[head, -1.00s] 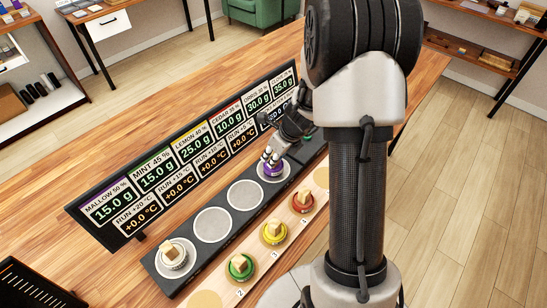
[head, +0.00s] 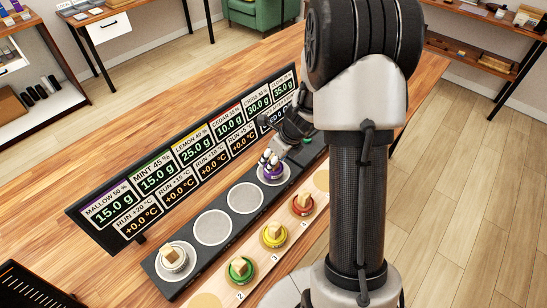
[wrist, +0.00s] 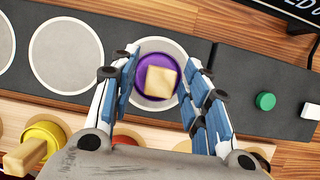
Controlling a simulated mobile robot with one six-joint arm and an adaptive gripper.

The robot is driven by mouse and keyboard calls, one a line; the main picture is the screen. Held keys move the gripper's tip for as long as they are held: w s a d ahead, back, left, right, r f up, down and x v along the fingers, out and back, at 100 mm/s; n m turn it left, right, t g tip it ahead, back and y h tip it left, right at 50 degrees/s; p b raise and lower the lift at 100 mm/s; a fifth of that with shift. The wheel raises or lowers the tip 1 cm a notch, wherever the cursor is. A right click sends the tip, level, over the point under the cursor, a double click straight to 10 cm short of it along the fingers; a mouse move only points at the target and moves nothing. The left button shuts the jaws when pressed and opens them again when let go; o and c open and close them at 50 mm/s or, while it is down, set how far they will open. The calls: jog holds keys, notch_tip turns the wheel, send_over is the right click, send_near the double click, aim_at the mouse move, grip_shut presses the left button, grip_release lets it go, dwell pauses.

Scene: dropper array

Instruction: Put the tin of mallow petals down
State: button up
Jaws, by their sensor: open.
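The purple tin (head: 272,176), matching the purple mallow label, stands upright on a pale round pad towards the far end of the dark strip. In the wrist view the tin (wrist: 142,88) shows a light wooden knob (wrist: 161,81) on top and sits within its pad (wrist: 160,46). My gripper (head: 269,160) is open at the tin. In the wrist view its fingers (wrist: 160,88) stand either side of the tin, with pad showing between them and it. The tin's lower side is mostly hidden in the head view.
Two empty pads (head: 245,197) (head: 212,227) lie nearer on the strip, then a pale tin (head: 172,259) on another pad. Green (head: 240,269), yellow (head: 275,235) and red (head: 303,205) tins stand on the wooden rack alongside. The display board (head: 185,160) rises behind the strip.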

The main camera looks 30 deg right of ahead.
jog(key=p+v, duration=0.5)
jog(key=v, duration=0.7)
jog(key=s+a+r+n, duration=0.3)
jog(key=a+r+n, duration=0.5)
jog(key=n, duration=0.1)
jog(key=s+a+r+n, duration=0.4)
jog(key=s+r+n, duration=0.1)
jog(key=s+n, duration=0.4)
jog(key=s+a+r+n+h, duration=0.1)
jog(key=s+a+r+n, duration=0.2)
jog(key=s+n, duration=0.6)
jog(key=r+n, duration=0.1)
jog(key=n, duration=0.4)
jog(key=shift+s+a+r+h, duration=0.25)
jog(key=shift+a+r+h, duration=0.05)
jog(key=shift+a+r, duration=0.1)
notch_tip(320, 180, down, 3)
jog(key=b, duration=0.3)
jog(key=shift+f, duration=0.1)
